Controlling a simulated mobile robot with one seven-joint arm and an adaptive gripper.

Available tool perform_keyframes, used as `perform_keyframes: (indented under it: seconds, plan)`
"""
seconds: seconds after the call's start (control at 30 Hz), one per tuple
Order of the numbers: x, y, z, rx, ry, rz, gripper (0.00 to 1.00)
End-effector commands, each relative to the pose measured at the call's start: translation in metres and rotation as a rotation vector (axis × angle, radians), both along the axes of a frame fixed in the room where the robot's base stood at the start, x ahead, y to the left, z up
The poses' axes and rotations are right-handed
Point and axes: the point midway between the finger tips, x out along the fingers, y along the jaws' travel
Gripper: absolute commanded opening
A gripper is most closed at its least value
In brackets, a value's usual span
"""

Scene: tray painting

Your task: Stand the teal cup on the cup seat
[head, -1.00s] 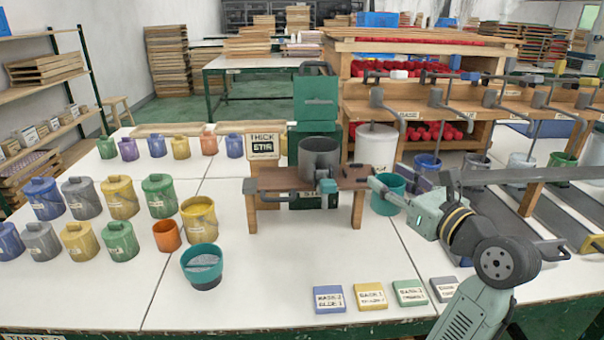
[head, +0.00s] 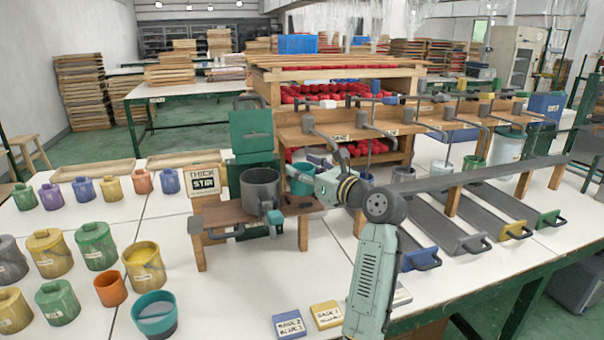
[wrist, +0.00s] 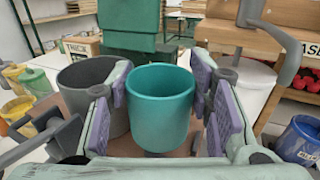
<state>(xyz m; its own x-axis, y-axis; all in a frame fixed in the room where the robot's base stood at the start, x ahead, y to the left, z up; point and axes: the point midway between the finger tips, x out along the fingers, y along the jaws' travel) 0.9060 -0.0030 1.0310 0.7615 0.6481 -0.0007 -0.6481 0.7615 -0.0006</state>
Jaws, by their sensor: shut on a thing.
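The teal cup (wrist: 160,105) is held upright between the purple pads of my gripper (wrist: 160,108) in the wrist view, its rim up and its inside looking empty. In the head view the teal cup (head: 302,180) is partly hidden by my gripper (head: 312,180). It is just right of a grey pot (head: 260,188) that sits on a low wooden stand (head: 225,212). The grey pot (wrist: 85,75) also shows left of the cup in the wrist view. A teal-and-grey spout (head: 274,216) is at the pot's front. I cannot pick out the cup seat for certain.
A green machine (head: 250,135) stands behind the pot. A teal tub (head: 155,312) with grey contents and an orange cup (head: 110,289) stand at front left. Long grey troughs (head: 445,225) lie to the right.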

Motion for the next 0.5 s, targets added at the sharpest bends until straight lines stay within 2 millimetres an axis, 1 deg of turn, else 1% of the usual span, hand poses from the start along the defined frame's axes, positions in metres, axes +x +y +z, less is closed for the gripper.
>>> perform_keyframes:
  seconds: [0.03,0.1,0.2,0.33,0.5]
  plan:
    - [0.009,0.002,0.002,0.000,0.001,0.002,0.19]
    - [0.018,0.003,0.001,0.001,0.001,0.001,0.19]
    - [0.025,0.004,-0.002,-0.001,-0.001,0.000,0.19]
    - [0.026,0.004,-0.011,0.000,0.001,-0.001,0.19]
    - [0.026,0.003,-0.033,0.001,0.002,-0.001,0.19]
